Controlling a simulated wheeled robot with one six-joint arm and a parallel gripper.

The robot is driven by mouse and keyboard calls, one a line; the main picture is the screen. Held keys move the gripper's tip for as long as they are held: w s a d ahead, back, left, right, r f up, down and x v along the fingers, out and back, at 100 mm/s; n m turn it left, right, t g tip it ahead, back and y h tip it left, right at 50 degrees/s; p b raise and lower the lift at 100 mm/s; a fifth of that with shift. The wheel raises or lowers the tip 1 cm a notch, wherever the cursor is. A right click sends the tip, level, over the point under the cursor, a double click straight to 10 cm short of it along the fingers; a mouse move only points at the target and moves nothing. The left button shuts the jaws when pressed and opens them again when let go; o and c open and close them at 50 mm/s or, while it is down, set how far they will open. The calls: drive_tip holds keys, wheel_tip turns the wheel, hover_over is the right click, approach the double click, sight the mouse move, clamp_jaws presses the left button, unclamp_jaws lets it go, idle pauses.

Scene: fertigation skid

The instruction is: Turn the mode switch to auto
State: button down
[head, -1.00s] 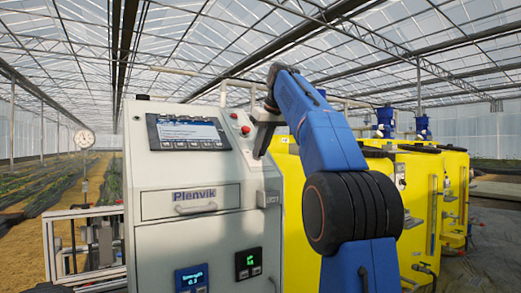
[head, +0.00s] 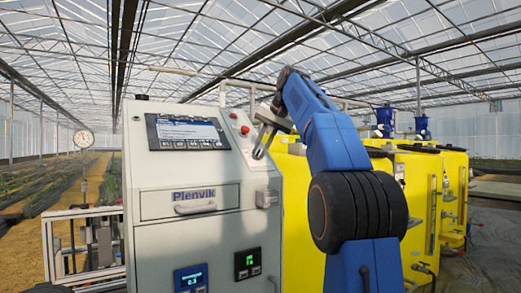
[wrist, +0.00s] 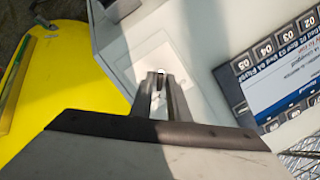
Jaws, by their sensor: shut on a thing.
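The mode switch (wrist: 160,71) shows in the wrist view as a small pale piece between my fingertips, on a light square plate (wrist: 146,63) on the cabinet's panel. My gripper (wrist: 161,82) is shut on it, with the fingers hiding most of it; its pointer and label cannot be read. In the head view my gripper (head: 259,154) reaches from the right to the sloped panel of the grey cabinet (head: 160,240), below the red buttons. The switch itself is hidden there.
A display screen (head: 188,132) sits left of my gripper on the panel, with red buttons (head: 244,130) between. A drawer handle (head: 195,208) and small meters (head: 191,278) are below. Yellow tanks (head: 410,180) stand close behind my arm on the right.

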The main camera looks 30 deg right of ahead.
drive_tip(key=shift+m, duration=0.4)
drive_tip(key=c, duration=1.9)
unclamp_jaws()
drive_tip(key=shift+r, duration=0.1)
